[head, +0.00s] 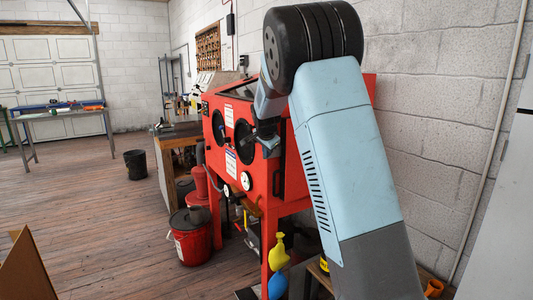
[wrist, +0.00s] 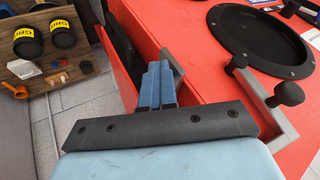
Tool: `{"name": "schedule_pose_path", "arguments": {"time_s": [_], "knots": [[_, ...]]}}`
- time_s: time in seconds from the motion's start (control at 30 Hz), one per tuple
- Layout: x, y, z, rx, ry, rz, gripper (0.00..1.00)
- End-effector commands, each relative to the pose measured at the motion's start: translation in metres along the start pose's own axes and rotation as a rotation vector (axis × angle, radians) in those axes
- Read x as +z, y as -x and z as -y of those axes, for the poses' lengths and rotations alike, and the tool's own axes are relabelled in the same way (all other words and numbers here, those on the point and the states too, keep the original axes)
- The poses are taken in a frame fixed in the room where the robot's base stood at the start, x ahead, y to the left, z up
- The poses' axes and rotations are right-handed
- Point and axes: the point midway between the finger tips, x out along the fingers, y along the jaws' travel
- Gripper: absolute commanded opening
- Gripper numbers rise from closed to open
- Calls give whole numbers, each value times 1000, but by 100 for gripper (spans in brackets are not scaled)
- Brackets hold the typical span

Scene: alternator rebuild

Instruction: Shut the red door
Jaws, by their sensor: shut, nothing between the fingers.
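The red door (wrist: 120,75) is on the side of the red cabinet (head: 258,183). In the wrist view it shows as a narrow red panel left of my fingers, with a dark strip between it and the cabinet front. I cannot tell how far it stands open. My gripper (wrist: 158,82) is shut and empty, its blue fingers close to the cabinet's corner beside the door edge. A grey bracket shows just behind the fingertips; contact is unclear. In the head view my gripper (head: 268,148) is in front of the cabinet, and my arm hides much of the door side.
A grey latch with black knobs (wrist: 288,95) and a round black port (wrist: 262,40) are on the cabinet front. A red bucket (head: 192,240) stands on the floor.

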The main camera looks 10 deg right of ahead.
Motion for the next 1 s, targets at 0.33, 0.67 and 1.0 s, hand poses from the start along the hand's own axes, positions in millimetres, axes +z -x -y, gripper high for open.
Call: {"name": "schedule_pose_path", "arguments": {"time_s": [0.33,0.67,1.0], "knots": [[-5,46,-26,12,-11,2,0],[-1,98,-24,15,-11,4,0],[-2,125,-42,18,21,31,0]]}}
